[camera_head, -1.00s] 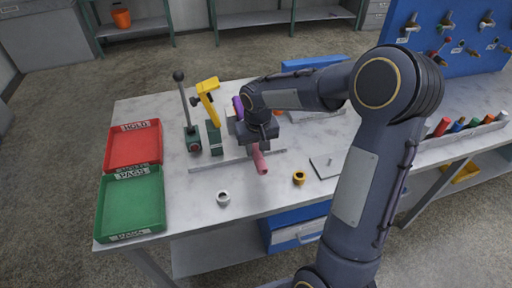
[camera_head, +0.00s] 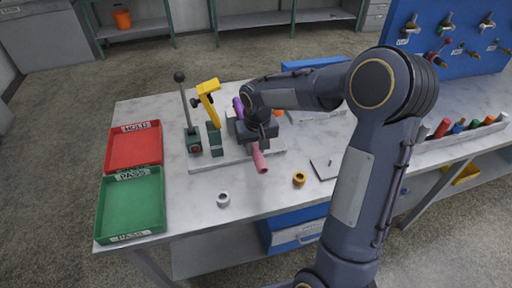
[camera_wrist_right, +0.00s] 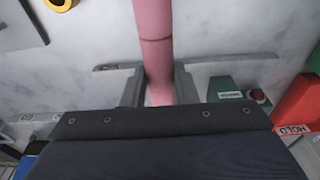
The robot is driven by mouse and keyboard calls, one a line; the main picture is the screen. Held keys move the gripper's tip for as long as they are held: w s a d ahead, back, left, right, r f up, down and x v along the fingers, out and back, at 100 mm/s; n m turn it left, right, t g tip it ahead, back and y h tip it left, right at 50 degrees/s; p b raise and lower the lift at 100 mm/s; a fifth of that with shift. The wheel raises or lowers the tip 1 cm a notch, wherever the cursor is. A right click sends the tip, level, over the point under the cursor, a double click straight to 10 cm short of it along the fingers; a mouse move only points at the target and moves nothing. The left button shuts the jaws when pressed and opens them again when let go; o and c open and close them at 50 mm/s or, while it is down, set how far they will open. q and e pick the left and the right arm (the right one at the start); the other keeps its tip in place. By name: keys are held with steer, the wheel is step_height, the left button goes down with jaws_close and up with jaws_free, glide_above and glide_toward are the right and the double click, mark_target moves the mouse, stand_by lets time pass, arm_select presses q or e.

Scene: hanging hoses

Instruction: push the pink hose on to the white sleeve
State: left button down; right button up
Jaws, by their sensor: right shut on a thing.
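The pink hose (camera_head: 260,159) is a short tube above the bench's metal plate, its free end pointing toward the front. My right gripper (camera_head: 258,141) is shut around it. In the right wrist view the hose (camera_wrist_right: 155,30) runs between the two fingers (camera_wrist_right: 158,88), with a dark line around it. The hose's far end is hidden behind the gripper. No white sleeve can be made out near it. A white ring (camera_head: 223,199) lies on the bench front; I cannot tell whether it is a sleeve. My left gripper is not in view.
A green clamp with a yellow handle (camera_head: 209,92) and a black-knobbed lever (camera_head: 187,108) stand left of the gripper. A purple hose (camera_head: 238,107) is behind. A yellow ring (camera_head: 299,179) lies right. Red (camera_head: 134,165) and green (camera_head: 131,233) trays sit left.

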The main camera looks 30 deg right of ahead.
mark_target(255, 148)
steer(key=shift+w+d, duration=0.15)
steer(key=shift+w, duration=0.35)
stand_by(0.7)
steer(key=o, duration=1.1)
steer(key=shift+c, duration=0.2)
steer(key=shift+r, duration=0.1)
steer(key=r, duration=0.5)
steer(key=s+r, duration=0.1)
steer(key=r, duration=0.1)
steer(key=shift+r, duration=0.25)
